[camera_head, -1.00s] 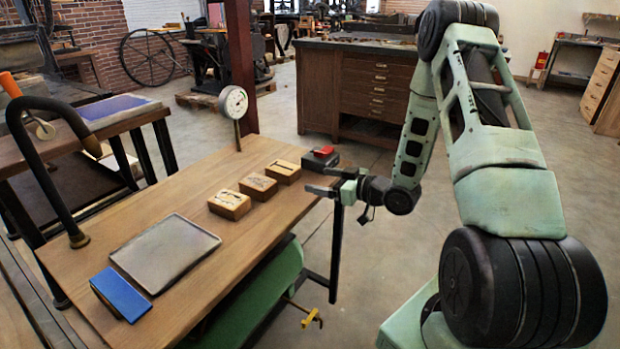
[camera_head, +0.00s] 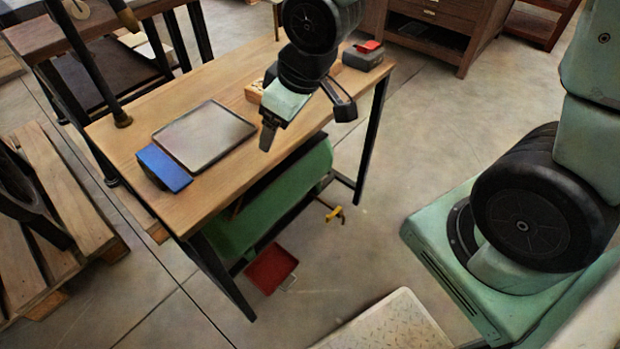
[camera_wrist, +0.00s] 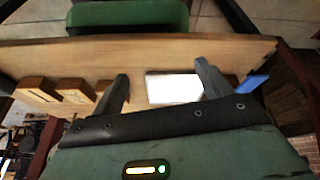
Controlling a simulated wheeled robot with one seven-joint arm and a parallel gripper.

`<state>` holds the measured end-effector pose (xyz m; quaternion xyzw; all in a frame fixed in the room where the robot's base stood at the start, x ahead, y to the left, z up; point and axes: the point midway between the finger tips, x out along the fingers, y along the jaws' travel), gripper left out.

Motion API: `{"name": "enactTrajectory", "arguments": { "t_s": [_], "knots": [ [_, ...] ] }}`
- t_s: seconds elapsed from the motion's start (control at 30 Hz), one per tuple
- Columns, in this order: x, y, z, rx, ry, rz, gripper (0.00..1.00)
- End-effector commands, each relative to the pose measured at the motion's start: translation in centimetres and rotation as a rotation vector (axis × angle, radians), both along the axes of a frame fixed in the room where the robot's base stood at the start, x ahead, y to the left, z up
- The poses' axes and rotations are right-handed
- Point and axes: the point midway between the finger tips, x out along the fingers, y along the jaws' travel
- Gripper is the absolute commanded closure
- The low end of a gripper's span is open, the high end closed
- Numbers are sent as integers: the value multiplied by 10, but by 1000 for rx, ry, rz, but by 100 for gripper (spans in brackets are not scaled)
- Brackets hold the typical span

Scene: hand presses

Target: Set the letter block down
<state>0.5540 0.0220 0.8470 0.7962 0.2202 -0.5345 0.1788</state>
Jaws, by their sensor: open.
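My gripper (camera_head: 268,136) is open and empty above the front edge of the wooden table (camera_head: 140,120), right of the grey tray (camera_head: 205,134). Its two fingers are spread apart in the wrist view (camera_wrist: 162,76). Wooden letter blocks stand in a row on the table. In the head view only a part of one block (camera_head: 253,93) shows, behind my arm. In the wrist view two blocks (camera_wrist: 37,89) (camera_wrist: 72,88) show at the left, and a third (camera_wrist: 104,90) is partly hidden by the left finger. The tray appears bright white between the fingers. No block is between the fingers.
A blue pad (camera_head: 163,168) lies at the tray's left. A dark box with a red top (camera_head: 363,56) stands at the table's right end. A green cylinder (camera_head: 265,200) is under the table, and a red pan (camera_head: 270,269) lies on the floor.

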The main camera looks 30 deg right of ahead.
Motion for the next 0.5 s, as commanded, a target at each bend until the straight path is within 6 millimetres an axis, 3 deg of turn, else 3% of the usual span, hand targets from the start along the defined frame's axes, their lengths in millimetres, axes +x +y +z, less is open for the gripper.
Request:
{"name": "enactTrajectory", "arguments": {
  "t_s": [0.03, 0.1, 0.2, 0.33, 0.5],
  "knots": [
    [-33, 17, 10, -25, 57, 30, 22],
    [-75, 30, 18, -57, 142, 49, 22],
    [-122, 38, 28, -92, 239, 74, 22],
    [-157, 41, 34, -120, 312, 92, 22],
    [-166, 41, 36, -128, 333, 95, 22]
  ]
}}
